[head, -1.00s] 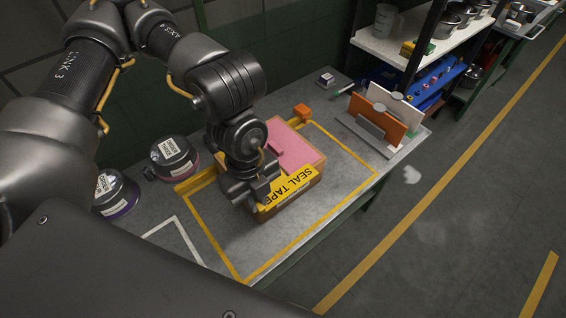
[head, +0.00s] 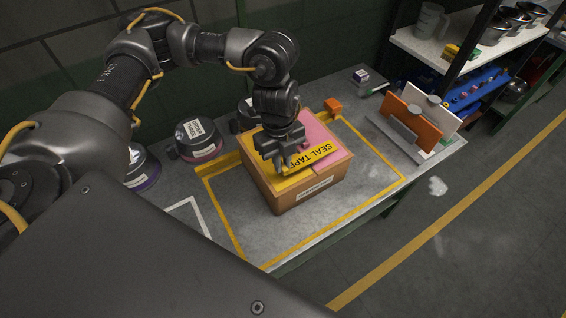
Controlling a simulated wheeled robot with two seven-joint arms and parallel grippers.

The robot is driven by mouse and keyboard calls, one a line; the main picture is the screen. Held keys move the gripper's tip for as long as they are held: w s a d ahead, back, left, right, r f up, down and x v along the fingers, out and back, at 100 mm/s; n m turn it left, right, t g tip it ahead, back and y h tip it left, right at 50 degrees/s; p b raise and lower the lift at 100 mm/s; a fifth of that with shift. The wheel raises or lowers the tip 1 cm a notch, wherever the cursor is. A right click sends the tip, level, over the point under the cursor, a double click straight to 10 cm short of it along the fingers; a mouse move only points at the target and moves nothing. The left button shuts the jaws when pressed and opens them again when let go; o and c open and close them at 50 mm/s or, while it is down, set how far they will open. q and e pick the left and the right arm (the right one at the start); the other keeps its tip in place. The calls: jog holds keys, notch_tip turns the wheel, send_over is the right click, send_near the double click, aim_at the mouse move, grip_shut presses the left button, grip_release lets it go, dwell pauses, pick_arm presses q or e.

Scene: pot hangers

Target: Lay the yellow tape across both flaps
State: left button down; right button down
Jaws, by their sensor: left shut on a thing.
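The yellow tape (head: 318,155), printed "SEAL TAPE", is over the top of a brown cardboard box (head: 311,196). My left gripper (head: 284,165) is shut on the tape's left end, with the fingers pointing down. The tape slants up to the right across the box top; I cannot tell whether it touches it. A pink flap (head: 316,133) shows behind and right of the tape. A yellow-orange surface (head: 252,147) shows left of the gripper, perhaps the other flap; the gripper and tape hide much of the top. My right gripper is not in view.
The box stands inside a yellow outline on the grey bench (head: 370,180). Dark labelled canisters (head: 196,139) stand left of it, and a small orange block (head: 333,105) behind. A rack with orange and white plates (head: 413,123) stands to the right. The bench front is clear.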

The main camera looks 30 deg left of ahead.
pick_arm(q)
jog(key=w+f, duration=0.1)
jog(key=w+a+f, duration=0.1)
jog(key=shift+w+f, duration=0.15)
jog(key=shift+f, duration=0.25)
jog(key=shift+w+f+p, duration=0.15)
jog(key=shift+f+p, duration=0.5)
jog(key=shift+f, duration=0.75)
jog(key=shift+w+a+f, duration=0.1)
jog(key=shift+f, duration=0.35)
jog(key=shift+f, duration=0.2)
jog(key=c, duration=1.4)
grip_release()
jog(key=shift+c, duration=0.2)
